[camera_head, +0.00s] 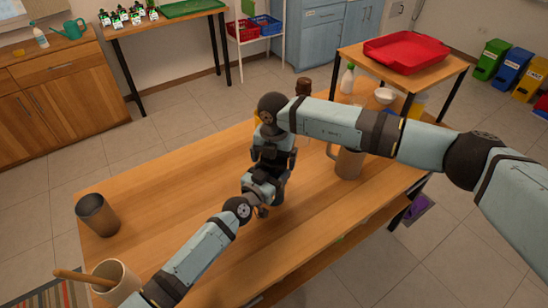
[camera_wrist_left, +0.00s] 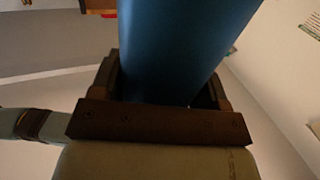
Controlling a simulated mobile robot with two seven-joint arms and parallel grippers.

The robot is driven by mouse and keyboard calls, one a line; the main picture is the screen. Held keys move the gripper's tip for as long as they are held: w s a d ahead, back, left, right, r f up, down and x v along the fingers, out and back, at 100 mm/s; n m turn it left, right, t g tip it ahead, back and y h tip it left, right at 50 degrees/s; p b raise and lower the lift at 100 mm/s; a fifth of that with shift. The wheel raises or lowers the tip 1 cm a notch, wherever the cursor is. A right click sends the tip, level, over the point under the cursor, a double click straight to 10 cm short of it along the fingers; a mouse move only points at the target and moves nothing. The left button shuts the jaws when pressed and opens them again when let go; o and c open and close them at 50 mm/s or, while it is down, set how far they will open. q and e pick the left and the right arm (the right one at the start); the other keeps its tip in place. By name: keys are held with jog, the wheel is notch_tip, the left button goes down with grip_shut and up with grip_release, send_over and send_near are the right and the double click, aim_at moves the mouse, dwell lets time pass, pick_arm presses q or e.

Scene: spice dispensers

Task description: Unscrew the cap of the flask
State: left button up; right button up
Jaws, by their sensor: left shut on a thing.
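The flask (camera_wrist_left: 180,45) is a dark blue cylinder that fills the middle of the left wrist view and runs out of its top edge. My left gripper (camera_wrist_left: 165,90) is shut on it, with a dark jaw on each side. In the head view my left gripper (camera_head: 264,190) is near the middle of the wooden table, and the flask is almost wholly hidden by the grippers. My right gripper (camera_head: 274,158) points down just above the left one, over the flask. Whether its fingers are open or shut on the cap cannot be made out. The cap is hidden.
A grey-brown jug (camera_head: 349,163) stands on the table (camera_head: 165,190) close to the right. A dark cup (camera_head: 97,214) and a beige cup (camera_head: 118,290) with a wooden stick are at the left. The table's middle left is clear.

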notch_tip(320, 180, up, 4)
jog(key=shift+r, duration=0.2)
jog(key=shift+c, duration=0.3)
notch_tip(320, 180, up, 3)
jog(key=m, duration=0.3)
notch_tip(320, 180, down, 8)
jog(key=shift+r, duration=0.25)
jog(key=shift+c, duration=0.5)
